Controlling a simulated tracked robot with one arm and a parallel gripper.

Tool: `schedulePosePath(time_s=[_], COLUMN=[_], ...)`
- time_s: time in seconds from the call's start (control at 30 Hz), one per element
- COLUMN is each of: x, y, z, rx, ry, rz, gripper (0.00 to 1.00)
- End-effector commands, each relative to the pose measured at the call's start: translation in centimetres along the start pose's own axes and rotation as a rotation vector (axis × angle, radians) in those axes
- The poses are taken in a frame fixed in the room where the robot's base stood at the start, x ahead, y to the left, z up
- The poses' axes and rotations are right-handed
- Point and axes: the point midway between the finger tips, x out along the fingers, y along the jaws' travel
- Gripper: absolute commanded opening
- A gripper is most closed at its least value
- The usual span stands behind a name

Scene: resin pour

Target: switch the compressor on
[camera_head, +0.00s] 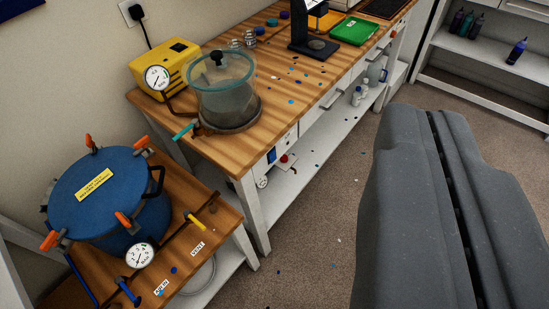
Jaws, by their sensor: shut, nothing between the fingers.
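My gripper (428,115) fills the right side of the view as two large dark grey halves with a narrow dark seam. It is shut and empty, over the floor to the right of the benches.
A blue pressure pot (75,195) with orange clamps and a gauge (139,255) stands on the low table at left. On the bench (215,150) are a yellow pump (177,55), a clear chamber (222,95) and a green tray (353,31). The carpet (310,230) between is open.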

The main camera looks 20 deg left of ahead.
Motion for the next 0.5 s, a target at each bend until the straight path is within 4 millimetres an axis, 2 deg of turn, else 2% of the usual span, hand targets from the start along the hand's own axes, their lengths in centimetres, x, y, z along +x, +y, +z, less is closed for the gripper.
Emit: schedulePosePath(time_s=[0.17, 0.27, 0.5], x=[1.8, 4.6, 12.8], y=[0.1, 0.2, 0.3], z=[0.4, 1.4, 4.5], rx=[0.025, 0.065, 0.196], ry=[0.001, -0.001, 0.016], rz=[0.003, 0.007, 0.009], gripper=[0.00, 0.00, 0.00])
